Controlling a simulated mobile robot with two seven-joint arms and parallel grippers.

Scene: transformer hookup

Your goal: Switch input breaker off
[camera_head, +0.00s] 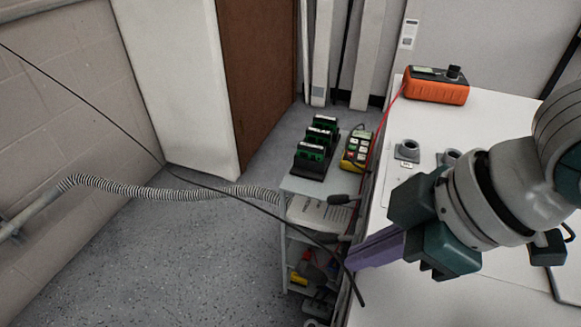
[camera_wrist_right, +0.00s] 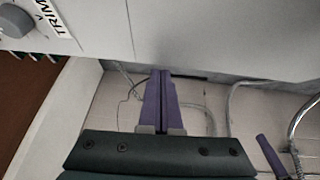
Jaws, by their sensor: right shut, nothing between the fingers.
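My right gripper (camera_head: 352,262) reaches in from the right in the head view. Its purple fingers are together and empty beside the left edge of the white bench (camera_head: 500,120). In the right wrist view the shut fingers (camera_wrist_right: 160,76) point toward a pale panel face (camera_wrist_right: 215,35). A grey knob (camera_wrist_right: 14,20) and a "TRIM" label (camera_wrist_right: 55,18) show at its upper left. I cannot pick out the input breaker in either view. My left gripper does not show in the head view.
A grey shelf cart (camera_head: 286,215) carries green modules (camera_head: 312,152) and a yellow-green keypad device (camera_head: 357,150). A dark cable and a ribbed hose (camera_head: 150,190) cross above open floor.

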